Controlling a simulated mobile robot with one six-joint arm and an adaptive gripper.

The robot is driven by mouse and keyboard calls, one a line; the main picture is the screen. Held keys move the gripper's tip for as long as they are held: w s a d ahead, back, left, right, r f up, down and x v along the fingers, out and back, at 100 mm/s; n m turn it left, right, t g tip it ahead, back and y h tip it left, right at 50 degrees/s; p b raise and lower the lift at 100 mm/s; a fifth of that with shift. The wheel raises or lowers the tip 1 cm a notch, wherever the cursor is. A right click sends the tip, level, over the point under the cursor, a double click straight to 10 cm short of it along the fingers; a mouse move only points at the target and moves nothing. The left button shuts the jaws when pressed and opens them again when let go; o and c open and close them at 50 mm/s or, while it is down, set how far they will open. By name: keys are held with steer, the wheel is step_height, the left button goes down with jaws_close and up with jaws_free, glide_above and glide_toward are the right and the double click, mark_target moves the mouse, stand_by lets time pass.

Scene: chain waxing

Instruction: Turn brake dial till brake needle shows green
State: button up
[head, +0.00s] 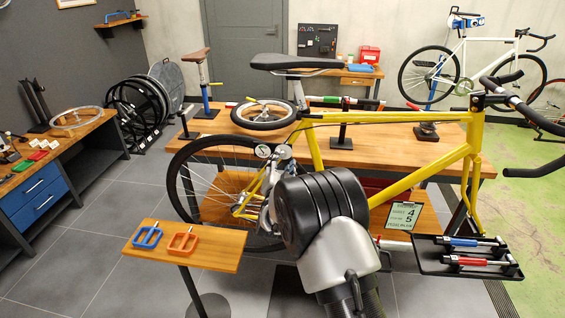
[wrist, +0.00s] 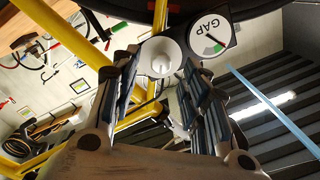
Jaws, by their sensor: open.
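The brake dial is a round white knob (wrist: 160,60) in the wrist view. Beside it is a round white gauge marked GAP (wrist: 207,38), with a green patch and a thin needle; I cannot tell clearly whether the needle lies on the green. My gripper (wrist: 158,72) is open, its two dark padded fingers on the left and right of the dial. I cannot tell whether they touch it. In the head view the gauge (head: 263,151) shows at the rear of the yellow bicycle (head: 395,187). There my own wrist hides the fingers.
The bicycle stands before a wooden workbench (head: 400,150). A small wooden stand (head: 210,248) with blue and orange pedals is at front left. A black tray (head: 430,262) with blue and red tools is at right. Yellow frame tubes pass close to my fingers.

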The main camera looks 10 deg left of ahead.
mark_target(283, 154)
steer(key=shift+w, duration=1.35)
jaws_close()
